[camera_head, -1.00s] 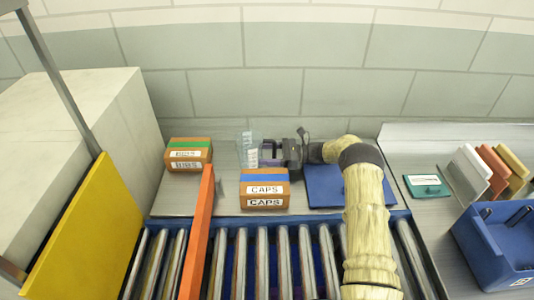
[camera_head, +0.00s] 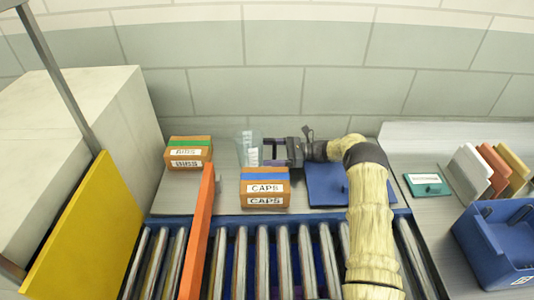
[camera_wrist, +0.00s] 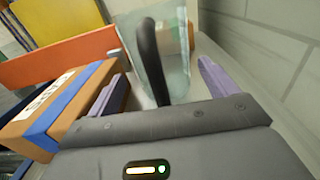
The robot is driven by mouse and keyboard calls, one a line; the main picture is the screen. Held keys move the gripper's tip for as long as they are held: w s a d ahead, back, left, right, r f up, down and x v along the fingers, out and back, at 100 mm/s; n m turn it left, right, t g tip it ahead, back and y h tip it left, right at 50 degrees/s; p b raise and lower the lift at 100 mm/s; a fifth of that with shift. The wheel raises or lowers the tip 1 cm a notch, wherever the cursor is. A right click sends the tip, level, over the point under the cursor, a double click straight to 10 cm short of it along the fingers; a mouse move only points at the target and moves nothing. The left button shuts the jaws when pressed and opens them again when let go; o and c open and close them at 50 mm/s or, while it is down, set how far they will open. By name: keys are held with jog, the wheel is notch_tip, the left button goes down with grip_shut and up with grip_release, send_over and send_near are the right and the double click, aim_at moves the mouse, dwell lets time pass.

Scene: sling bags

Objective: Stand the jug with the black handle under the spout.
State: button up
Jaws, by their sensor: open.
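The jug (camera_head: 248,148) is clear, with measuring marks, and stands behind the CAPS box in the head view. In the wrist view the jug (camera_wrist: 178,55) shows a black handle (camera_wrist: 150,60) on the side facing me. My gripper (camera_head: 275,150) is at the jug's right side in the head view, pointing left. In the wrist view my gripper (camera_wrist: 162,85) is open, with its two purple fingers on either side of the handle and apart from it. I cannot make out a spout in either view.
The CAPS box (camera_head: 265,188) stands close in front of the jug and gripper. Another orange box (camera_head: 188,153) is to the left. An orange bar (camera_head: 198,235) crosses the roller conveyor (camera_head: 270,262). A blue plate (camera_head: 325,185) lies under my arm. The tiled wall (camera_head: 270,95) is behind.

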jog(key=d+b, duration=0.1)
jog(key=d, duration=0.5)
jog(key=shift+d, duration=0.1)
